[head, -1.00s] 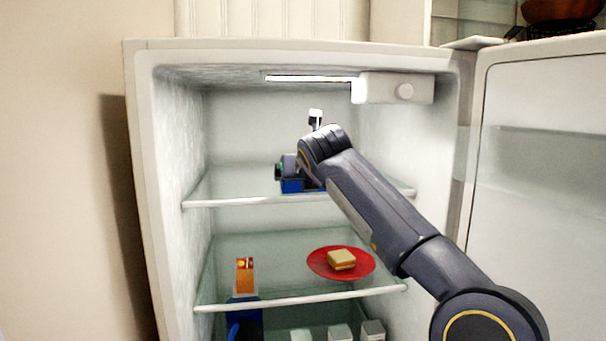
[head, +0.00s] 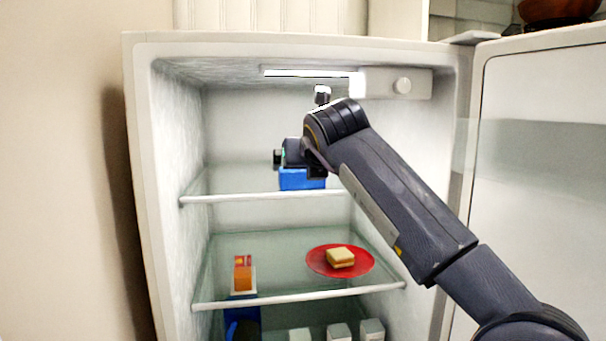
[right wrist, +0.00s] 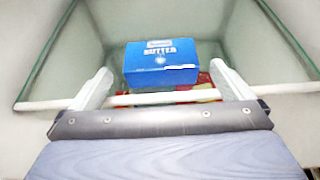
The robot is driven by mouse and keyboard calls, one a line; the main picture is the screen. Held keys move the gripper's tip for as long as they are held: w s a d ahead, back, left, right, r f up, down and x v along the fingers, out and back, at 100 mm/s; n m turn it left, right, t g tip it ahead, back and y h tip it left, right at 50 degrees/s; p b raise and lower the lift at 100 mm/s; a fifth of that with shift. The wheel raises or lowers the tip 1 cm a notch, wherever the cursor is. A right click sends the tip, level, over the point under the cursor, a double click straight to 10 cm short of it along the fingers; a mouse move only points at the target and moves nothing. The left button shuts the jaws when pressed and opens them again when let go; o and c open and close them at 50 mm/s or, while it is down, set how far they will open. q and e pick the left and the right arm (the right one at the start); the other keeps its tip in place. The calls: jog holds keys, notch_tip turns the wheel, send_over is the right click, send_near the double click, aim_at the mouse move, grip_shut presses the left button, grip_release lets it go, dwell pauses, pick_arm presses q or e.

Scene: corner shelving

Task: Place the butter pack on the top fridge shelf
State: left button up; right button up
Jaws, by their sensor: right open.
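The blue butter pack (head: 302,180) rests on the top glass shelf (head: 230,198) of the fridge, just behind its front rail. In the right wrist view the butter pack (right wrist: 161,64) shows its label, beyond and between the two light fingers. My right gripper (right wrist: 160,78) is open, with a gap on each side of the pack. In the head view my right gripper (head: 292,155) is just above the pack, and its fingers are mostly hidden by the wrist. My left gripper is not in view.
On the shelf below are a red plate (head: 318,262) with a sandwich (head: 340,258) and an orange-and-white carton (head: 243,274). White-topped items (head: 338,332) stand lower. A lamp housing (head: 395,84) hangs from the fridge ceiling. The top shelf's left side is clear.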

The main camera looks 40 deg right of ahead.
jog(key=v, duration=0.5)
